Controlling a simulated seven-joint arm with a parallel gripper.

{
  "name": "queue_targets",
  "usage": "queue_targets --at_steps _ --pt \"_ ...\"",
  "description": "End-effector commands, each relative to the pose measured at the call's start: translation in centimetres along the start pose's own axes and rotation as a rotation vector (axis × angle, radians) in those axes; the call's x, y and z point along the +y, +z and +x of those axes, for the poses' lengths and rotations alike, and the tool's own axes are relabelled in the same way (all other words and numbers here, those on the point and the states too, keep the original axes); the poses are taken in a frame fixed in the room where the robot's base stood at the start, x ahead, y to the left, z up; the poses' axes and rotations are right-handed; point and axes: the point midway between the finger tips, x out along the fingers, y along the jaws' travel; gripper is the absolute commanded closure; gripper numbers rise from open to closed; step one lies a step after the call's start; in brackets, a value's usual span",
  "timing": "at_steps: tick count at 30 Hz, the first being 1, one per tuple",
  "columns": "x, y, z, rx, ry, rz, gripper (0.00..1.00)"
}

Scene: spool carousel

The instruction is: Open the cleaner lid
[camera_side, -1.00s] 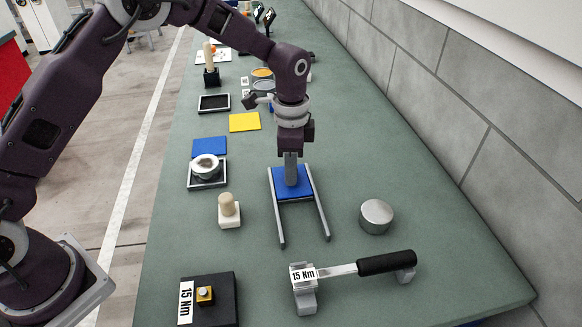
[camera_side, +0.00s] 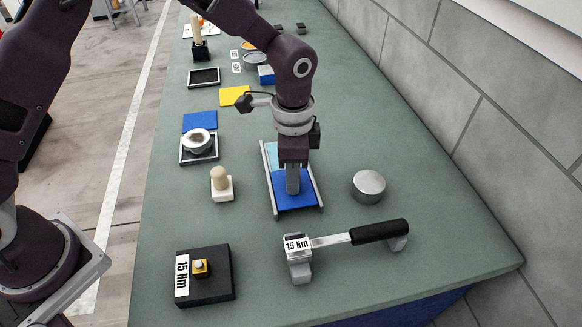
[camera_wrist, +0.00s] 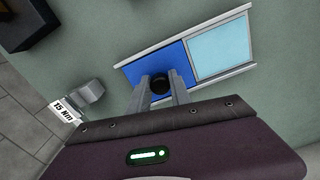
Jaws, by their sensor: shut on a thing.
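The cleaner lid is a blue plate (camera_side: 308,190) lying between two grey rails in the side view. It also shows in the wrist view (camera_wrist: 138,69), with a dark round knob (camera_wrist: 160,84) on it. The lid sits at the near end of the rails. A light-blue surface (camera_side: 271,154) is bare behind it, and it shows clearly in the wrist view (camera_wrist: 220,48). My gripper (camera_side: 292,192) points down at the lid and is shut on the knob. In the wrist view the fingers (camera_wrist: 159,90) are on either side of the knob.
A torque wrench (camera_side: 335,239) on a stand lies in front of the rails. A metal cylinder (camera_side: 368,186) stands to the right. A wooden-knobbed white block (camera_side: 222,186) is to the left, and a black block (camera_side: 205,287) is at front left.

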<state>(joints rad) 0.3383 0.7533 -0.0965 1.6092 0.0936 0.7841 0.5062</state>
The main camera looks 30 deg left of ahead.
Motion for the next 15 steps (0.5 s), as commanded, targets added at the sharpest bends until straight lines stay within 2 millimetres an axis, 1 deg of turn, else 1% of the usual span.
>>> queue_targets --at_steps 2,3,6,15 --pt "-0.05 -0.18 -0.14 0.006 -0.002 0.000 1.00" --pt "-0.06 -0.18 -0.14 0.006 -0.002 0.000 0.71" --pt "-0.06 -0.14 -0.11 0.005 -0.002 0.000 0.53" --pt "-0.07 -0.06 -0.21 0.002 -0.001 0.000 0.53"
